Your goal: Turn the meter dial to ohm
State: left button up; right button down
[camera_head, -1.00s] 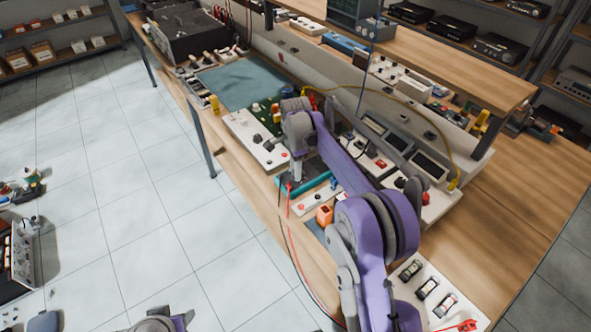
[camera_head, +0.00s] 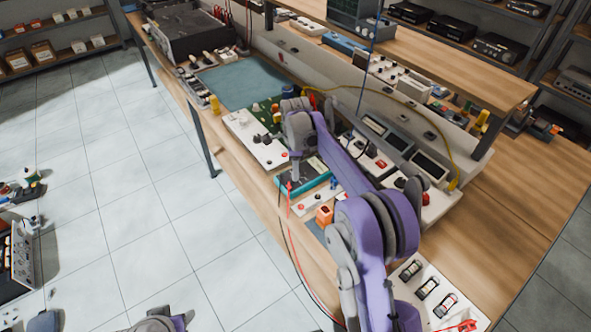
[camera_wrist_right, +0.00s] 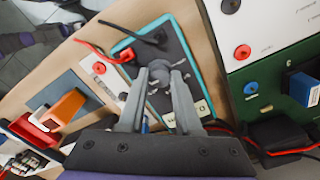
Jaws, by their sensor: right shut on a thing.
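The meter (camera_wrist_right: 172,38) is a dark-faced box with a teal rim, lying on the wooden bench. In the head view the meter (camera_head: 317,168) is partly covered by my right arm. Its grey dial (camera_wrist_right: 160,85) sits between the fingers of my right gripper (camera_wrist_right: 163,74) in the right wrist view. The fingers are shut on the dial from both sides. The dial's pointer and markings are too small and covered to read. In the head view my right gripper (camera_head: 294,178) is over the meter. My left gripper is not in view; only part of that arm shows at the bottom.
A red plug (camera_wrist_right: 126,55) and a black plug (camera_wrist_right: 156,37) with leads are at the meter's end. A green panel (camera_wrist_right: 272,82) with coloured terminals stands close beside it. An orange block (camera_head: 323,214) is nearby. The bench is clear at far right.

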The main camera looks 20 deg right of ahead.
jog(key=c, duration=0.6)
grip_release()
notch_tip(320, 180, up, 11)
jog(key=shift+p, duration=0.4)
jog(key=shift+f, duration=0.1)
